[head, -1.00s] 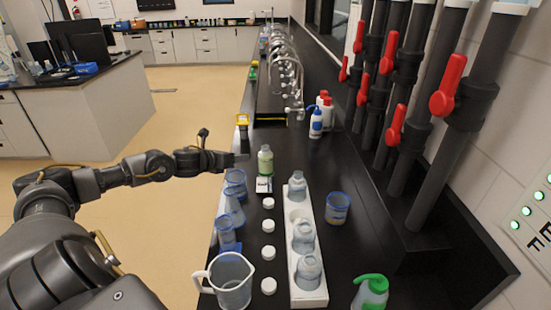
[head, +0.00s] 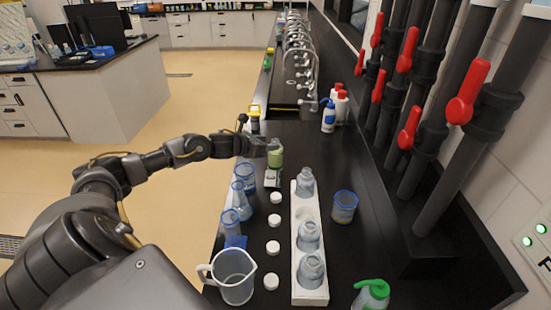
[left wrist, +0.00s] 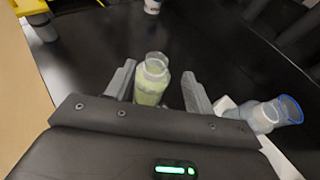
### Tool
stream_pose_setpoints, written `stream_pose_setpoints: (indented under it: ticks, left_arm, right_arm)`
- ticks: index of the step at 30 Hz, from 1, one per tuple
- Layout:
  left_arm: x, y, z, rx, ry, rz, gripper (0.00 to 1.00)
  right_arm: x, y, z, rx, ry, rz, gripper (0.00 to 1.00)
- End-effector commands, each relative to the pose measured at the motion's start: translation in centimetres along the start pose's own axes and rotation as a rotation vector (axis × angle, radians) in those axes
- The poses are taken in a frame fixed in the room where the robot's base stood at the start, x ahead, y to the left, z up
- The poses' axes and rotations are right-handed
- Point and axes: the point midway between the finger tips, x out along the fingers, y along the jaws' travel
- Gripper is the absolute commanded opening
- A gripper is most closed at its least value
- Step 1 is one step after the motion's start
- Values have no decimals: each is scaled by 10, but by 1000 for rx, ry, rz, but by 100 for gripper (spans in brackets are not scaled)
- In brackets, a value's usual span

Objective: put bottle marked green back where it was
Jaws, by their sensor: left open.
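The bottle with green contents (head: 275,157) stands upright on a small pale-fronted device (head: 272,180) on the black counter. In the left wrist view the bottle (left wrist: 151,82) is between the two fingers of my left gripper (left wrist: 158,73), which are apart with a gap on the right side. In the head view my left gripper (head: 262,147) reaches the bottle from the left and covers part of it. A white rack (head: 297,262) holds three clear bottles: far (head: 305,182), middle (head: 309,236) and near (head: 311,270). An empty round hole shows between the far and middle ones. My right gripper is out of view.
Blue-rimmed glassware (head: 243,197) and a clear jug (head: 233,276) line the counter's left edge. Several white caps (head: 274,220) lie left of the rack. A blue-rimmed beaker (head: 344,207) and a green-topped bottle (head: 371,295) stand right of it. Pipes with red handles rise on the right.

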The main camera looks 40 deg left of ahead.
Motion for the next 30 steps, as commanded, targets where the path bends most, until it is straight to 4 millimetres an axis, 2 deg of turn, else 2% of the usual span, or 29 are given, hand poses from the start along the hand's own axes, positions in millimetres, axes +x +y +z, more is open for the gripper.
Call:
stream_pose_setpoints:
  ticks: [4,9,15,23,30]
  left_arm:
    - [7,2,4,-4,-2,0,54]
    - [29,5,7,-5,-1,-1,54]
    - [49,6,3,-2,0,0,54]
    - [52,5,1,0,0,-1,54]
    - [52,6,2,0,0,0,25]
  right_arm:
    - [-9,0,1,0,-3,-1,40]
    - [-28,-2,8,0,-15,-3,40]
    - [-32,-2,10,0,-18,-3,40]
    - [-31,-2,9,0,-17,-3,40]
    - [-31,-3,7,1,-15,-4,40]
